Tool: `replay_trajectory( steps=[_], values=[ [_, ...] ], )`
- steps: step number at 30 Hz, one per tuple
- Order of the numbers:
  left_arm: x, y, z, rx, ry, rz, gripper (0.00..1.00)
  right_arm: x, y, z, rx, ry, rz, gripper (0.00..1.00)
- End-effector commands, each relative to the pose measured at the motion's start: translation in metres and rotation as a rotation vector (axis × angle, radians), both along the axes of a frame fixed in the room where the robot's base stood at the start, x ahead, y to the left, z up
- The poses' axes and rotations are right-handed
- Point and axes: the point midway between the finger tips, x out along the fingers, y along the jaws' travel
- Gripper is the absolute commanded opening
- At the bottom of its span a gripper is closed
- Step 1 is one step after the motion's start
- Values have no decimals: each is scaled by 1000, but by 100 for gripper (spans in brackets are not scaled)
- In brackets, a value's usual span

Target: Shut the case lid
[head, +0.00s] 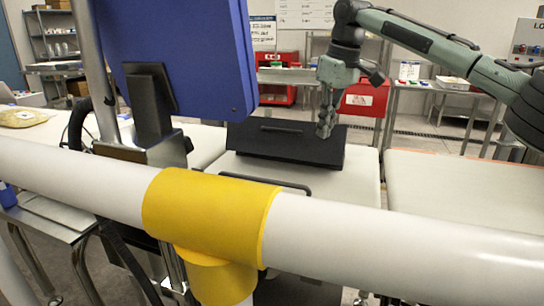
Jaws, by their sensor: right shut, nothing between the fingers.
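The dark grey case (262,142) sits on the pale belt surface in the middle of the head view. Its broad dark upper panel, which looks like the lid, has a thin bar or handle on it. I cannot tell from here whether the lid lies fully shut. My right gripper (325,122) comes in from the upper right and points down. Its fingers are shut with nothing between them, in front of or over the case's right end; contact cannot be told. My left gripper is not in view.
A white rail with a yellow joint (210,215) crosses the foreground. A blue screen housing (175,55) blocks the upper left. Pale belt sections (460,190) lie clear at right. Red bins (365,98) stand behind.

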Motion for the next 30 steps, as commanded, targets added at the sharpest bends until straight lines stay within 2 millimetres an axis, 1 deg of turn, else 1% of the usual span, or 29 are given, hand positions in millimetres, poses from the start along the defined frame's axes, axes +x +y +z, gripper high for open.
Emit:
replay_trajectory(
  steps=[16, 30],
  values=[
    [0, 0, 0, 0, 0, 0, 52, 18, -7, 9, -1, 1, 0, 0],
    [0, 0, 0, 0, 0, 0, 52, 20, -8, 10, -1, 1, 0, 0]
  ],
)
